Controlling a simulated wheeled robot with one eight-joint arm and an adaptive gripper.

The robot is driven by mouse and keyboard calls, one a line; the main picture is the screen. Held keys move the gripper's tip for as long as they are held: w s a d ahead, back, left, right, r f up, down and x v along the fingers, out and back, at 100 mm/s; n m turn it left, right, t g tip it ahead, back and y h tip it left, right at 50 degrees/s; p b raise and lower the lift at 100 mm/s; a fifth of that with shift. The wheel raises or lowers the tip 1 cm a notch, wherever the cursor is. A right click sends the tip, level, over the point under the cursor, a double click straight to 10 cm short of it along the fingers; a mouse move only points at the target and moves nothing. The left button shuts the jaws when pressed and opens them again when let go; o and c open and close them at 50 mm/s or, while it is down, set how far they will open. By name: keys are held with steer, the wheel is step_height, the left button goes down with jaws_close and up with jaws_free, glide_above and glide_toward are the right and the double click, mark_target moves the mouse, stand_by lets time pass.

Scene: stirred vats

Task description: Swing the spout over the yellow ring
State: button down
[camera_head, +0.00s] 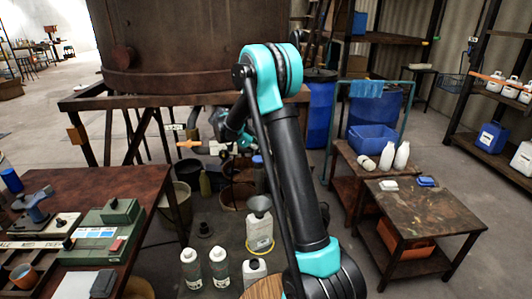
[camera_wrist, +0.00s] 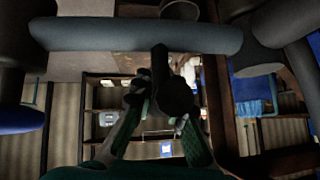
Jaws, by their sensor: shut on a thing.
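My gripper (camera_wrist: 160,100) is shut on a dark bar, which I take to be the spout (camera_wrist: 160,62). The bar stands out from a thick grey-blue pipe (camera_wrist: 130,37), and its dark rounded end lies between the green fingers. In the head view my arm reaches under the vat (camera_head: 175,45), and the gripper is mostly hidden there. A short pipe with an orange handle (camera_head: 188,144) shows beside it. I cannot make out a yellow ring for certain in either view.
Buckets, one of them rust-brown (camera_head: 237,180), stand on the floor under the vat. Bottles (camera_head: 192,268) and a funnel-topped canister (camera_head: 259,230) stand in front. A red-brown bench (camera_head: 130,185) is at left, and a stained low table (camera_head: 425,215) at right.

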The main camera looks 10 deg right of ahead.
steer(key=shift+a, duration=0.1)
steer(key=c, duration=1.5)
jaws_free()
steer(key=v, duration=1.2)
